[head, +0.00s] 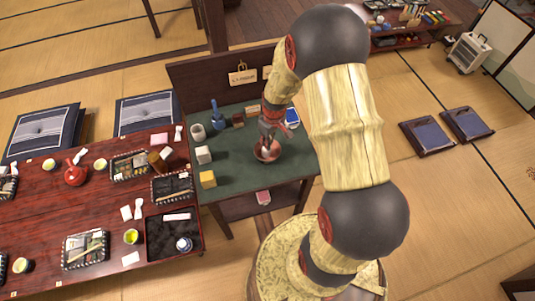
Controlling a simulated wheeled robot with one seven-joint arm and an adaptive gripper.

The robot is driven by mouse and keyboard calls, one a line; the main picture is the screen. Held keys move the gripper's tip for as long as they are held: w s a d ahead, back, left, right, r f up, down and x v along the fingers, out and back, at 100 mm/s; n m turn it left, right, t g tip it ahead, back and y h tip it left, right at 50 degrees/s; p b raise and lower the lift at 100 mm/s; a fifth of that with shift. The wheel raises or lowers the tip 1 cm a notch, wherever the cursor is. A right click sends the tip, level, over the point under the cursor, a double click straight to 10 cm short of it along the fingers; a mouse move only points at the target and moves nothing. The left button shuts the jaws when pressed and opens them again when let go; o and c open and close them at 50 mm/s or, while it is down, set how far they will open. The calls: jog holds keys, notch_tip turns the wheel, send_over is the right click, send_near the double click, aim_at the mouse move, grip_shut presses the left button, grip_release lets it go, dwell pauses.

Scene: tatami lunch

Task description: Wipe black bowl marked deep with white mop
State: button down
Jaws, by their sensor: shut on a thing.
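My gripper (268,136) points down over the green-topped table (237,175), in front of its back board. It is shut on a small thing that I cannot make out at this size. Right below the fingertips is a round, reddish-brown dish or bowl (267,154) with a pale rim. I cannot tell whether the held thing touches it. No marking is readable on the round dish, and I cannot pick out a black bowl marked deep. No white mop shows clearly. My arm hides the right part of the tabletop.
On the green top stand a blue bottle-like thing (217,116), a grey-white cup (198,132), a white block (203,155) and a yellow block (208,179). A blue-and-white item (291,117) is at the right. A low red table (100,205) with lunch trays adjoins at left.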

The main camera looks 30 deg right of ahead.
jog(key=m+p, duration=0.2)
jog(key=m, duration=0.2)
jog(key=shift+s, duration=0.2)
jog(key=m, duration=0.3)
jog(key=shift+h+p, duration=0.35)
jog(key=shift+h, duration=0.05)
jog(key=m+b, duration=0.2)
jog(key=m, duration=0.2)
jog(key=shift+f+b, duration=0.15)
jog(key=shift+b, duration=0.2)
jog(key=shift+s+r+m+g+b, duration=0.15)
jog(key=shift+m+b, duration=0.1)
jog(key=shift+m, duration=0.2)
jog(key=shift+w+r+m+g+b, duration=0.1)
jog(key=shift+m+g+b, duration=0.1)
jog(key=shift+m, duration=0.25)
